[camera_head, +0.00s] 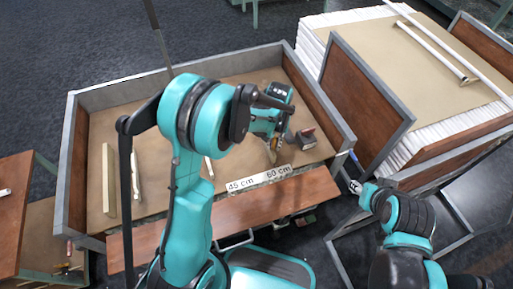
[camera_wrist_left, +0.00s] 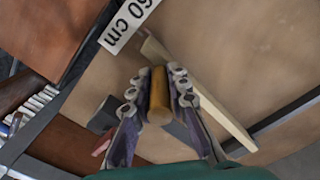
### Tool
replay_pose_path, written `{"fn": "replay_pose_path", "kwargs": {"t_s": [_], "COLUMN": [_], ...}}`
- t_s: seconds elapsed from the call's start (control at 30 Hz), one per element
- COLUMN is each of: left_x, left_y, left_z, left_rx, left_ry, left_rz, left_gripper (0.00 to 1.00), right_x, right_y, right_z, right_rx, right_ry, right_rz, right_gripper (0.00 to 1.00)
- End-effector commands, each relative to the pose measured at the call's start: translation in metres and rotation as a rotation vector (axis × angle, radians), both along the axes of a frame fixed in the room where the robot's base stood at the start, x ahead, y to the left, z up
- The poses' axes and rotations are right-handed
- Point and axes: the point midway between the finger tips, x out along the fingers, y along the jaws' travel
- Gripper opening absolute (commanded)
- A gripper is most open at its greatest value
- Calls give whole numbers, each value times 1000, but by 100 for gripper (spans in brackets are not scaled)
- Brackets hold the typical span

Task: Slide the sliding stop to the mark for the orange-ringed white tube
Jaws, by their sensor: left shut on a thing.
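My left gripper (camera_head: 275,146) reaches down into the shallow bench tray, just behind the 60 cm end of the white label strip (camera_head: 258,179). In the left wrist view, its two fingers (camera_wrist_left: 159,98) are shut on an upright tan cylindrical knob (camera_wrist_left: 158,108), apparently the sliding stop's handle. The stop's body below is mostly hidden by the fingers. The 60 cm label (camera_wrist_left: 128,22) lies close by. White tubes lie in the tray's left part (camera_head: 136,177) and on the right stack (camera_head: 435,52); no orange ring can be made out. My right gripper (camera_head: 355,187) hangs outside the tray's right front corner, too small to read.
The tray has raised grey-edged walls (camera_head: 75,150) and a wooden front ledge (camera_head: 240,212). A small grey block with a reddish part (camera_head: 305,138) stands right of the left gripper. A tan strip (camera_head: 109,180) lies at left. A paper-covered stack stands at right.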

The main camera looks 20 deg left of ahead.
Motion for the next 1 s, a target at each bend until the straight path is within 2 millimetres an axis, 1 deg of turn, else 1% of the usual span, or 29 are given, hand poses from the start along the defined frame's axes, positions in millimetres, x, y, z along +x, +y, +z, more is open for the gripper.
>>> {"fn": "replay_pose_path", "kwargs": {"t_s": [0.03,0.13,0.4,0.43,0.47,0.5,0.83,0.93,1.0], "left_x": [4,8,8,8,8,7,7,7,7], "left_y": [-4,-9,-9,-9,-9,-9,-9,-9,-9], "left_z": [0,0,0,0,0,0,2,10,21], "left_rx": [1,1,1,1,1,1,1,1,1], "left_ry": [-2,-2,-3,-3,-2,-2,-1,-1,-1], "left_rz": [0,1,1,1,1,1,1,1,1], "left_gripper": [0,0,0,19,27,37,38,38,38], "right_x": [0,0,0,0,0,0,0,0,0], "right_y": [0,0,0,0,0,0,0,0,0], "right_z": [0,0,0,0,0,0,0,0,0], "right_rx": [0,0,0,0,0,0,0,0,0], "right_ry": [0,0,0,0,0,0,0,0,0], "right_rz": [0,0,0,0,0,0,0,0,0], "right_gripper": [40,40,40,40,40,40,40,40,40]}}
